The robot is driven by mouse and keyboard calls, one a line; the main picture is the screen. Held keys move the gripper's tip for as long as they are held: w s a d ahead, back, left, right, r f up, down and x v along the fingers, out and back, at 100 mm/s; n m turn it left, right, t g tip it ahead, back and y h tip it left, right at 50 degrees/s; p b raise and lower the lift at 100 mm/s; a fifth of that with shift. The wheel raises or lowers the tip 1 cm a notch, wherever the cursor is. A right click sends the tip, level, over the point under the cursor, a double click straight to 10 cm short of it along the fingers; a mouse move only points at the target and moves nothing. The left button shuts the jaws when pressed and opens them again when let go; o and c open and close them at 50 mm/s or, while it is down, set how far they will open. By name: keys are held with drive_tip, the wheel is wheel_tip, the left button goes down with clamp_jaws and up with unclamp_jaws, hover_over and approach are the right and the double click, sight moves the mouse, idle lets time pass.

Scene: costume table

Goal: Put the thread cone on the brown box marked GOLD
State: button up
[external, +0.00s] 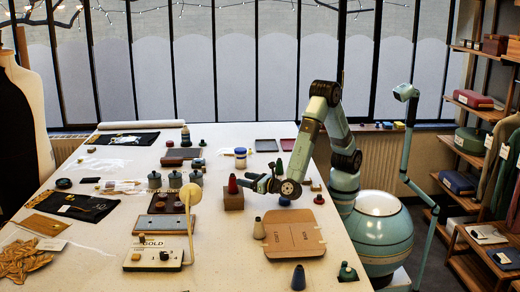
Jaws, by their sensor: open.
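A dark red cone (232,184) stands upright on a small brown box (233,201) mid-table; I cannot read any mark on that box. The word GOLD shows on a cream panel (140,259) with small knobs at the front left. Other cones stand upright: a beige one (259,229) by the left edge of a flat brown board, and a dark blue one (298,278) near the front. Which is the thread cone is not clear. My gripper (250,182) is open and empty, just right of the red cone, pointing left at about its height.
The flat brown board (296,240) lies right of centre. A round cream disc on a post (190,195) rises behind the cream panel. A dark green bottle-like thing (347,272) stands at the front right. Small pots and a blue-and-white jar (240,158) stand farther back.

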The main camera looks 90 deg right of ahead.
drive_tip(key=shift+v, duration=1.45)
drive_tip(key=s+d+r+m+g, duration=0.3)
drive_tip(key=d+m, duration=0.1)
drive_tip(key=d, duration=0.5)
drive_tip(key=s+d+r+m+g, duration=0.2)
drive_tip(key=d+m+g, duration=0.25)
drive_tip(key=d, duration=0.45)
drive_tip(key=s+d+r+m+g, duration=0.3)
drive_tip(key=d+m, duration=0.2)
drive_tip(key=d, duration=0.3)
drive_tip(key=s+d+r+m+y, duration=0.1)
drive_tip(key=s+d+m+y, duration=0.3)
drive_tip(key=s+m, duration=0.4)
drive_tip(key=s+d+r+m+y, duration=0.2)
drive_tip(key=s+d+m+y, duration=0.2)
drive_tip(key=s+m, duration=0.4)
drive_tip(key=s+t+y, duration=0.1)
drive_tip(key=s, duration=0.3)
drive_tip(key=shift+s+y, duration=0.25)
drive_tip(key=shift+y, duration=0.05)
